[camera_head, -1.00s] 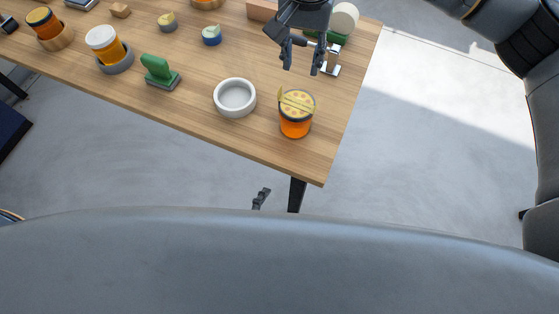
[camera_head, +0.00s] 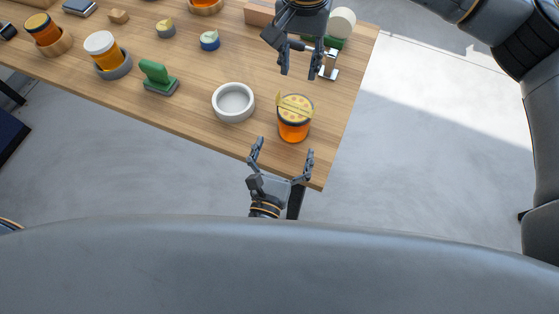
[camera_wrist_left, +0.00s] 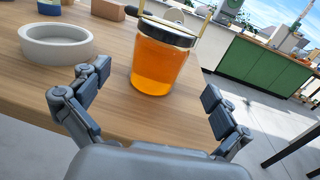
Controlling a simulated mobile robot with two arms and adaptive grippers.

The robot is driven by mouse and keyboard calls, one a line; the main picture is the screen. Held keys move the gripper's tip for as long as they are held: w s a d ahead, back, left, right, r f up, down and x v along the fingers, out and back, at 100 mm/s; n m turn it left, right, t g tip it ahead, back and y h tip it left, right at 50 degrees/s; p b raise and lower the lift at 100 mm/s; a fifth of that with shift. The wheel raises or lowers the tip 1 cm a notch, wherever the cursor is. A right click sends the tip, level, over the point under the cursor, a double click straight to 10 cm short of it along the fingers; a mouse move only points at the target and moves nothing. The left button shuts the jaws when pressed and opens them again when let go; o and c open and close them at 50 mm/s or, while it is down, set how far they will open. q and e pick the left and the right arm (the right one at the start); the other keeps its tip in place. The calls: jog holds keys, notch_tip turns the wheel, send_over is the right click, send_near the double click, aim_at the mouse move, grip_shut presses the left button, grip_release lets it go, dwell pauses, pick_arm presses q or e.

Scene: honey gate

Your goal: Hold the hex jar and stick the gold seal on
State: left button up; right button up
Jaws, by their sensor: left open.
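An orange honey jar (camera_head: 294,130) with a dark-rimmed lid stands upright near the table's front right corner. A gold strip (camera_head: 295,106) lies across its lid; in the left wrist view its ends stick out past the lid. I take these for the hex jar and gold seal. My left gripper (camera_head: 284,148) is open and empty at the table's front edge, just in front of the jar. In the left wrist view the jar (camera_wrist_left: 158,66) shows ahead, between the spread fingers but beyond them. My right gripper (camera_head: 300,73) hangs open behind the jar, fingers apart, nothing visible between them.
A white round dish (camera_head: 233,103) stands left of the jar. A green-handled stamp (camera_head: 158,77) and a white-lidded jar (camera_head: 107,52) are farther left. A metal stand (camera_head: 330,66) and a white roll (camera_head: 342,21) are by my right gripper. The table's right edge is close to the jar.

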aim_at(294, 119)
pick_arm(q)
jog(key=w, duration=0.2)
jog(key=w+d, duration=0.1)
jog(key=w, duration=0.5)
jog(key=shift+w+d, duration=0.1)
jog(key=shift+d, duration=0.25)
jog(key=c, duration=0.8)
jog(key=c, duration=0.9)
dwell(0.5)
dwell(0.3)
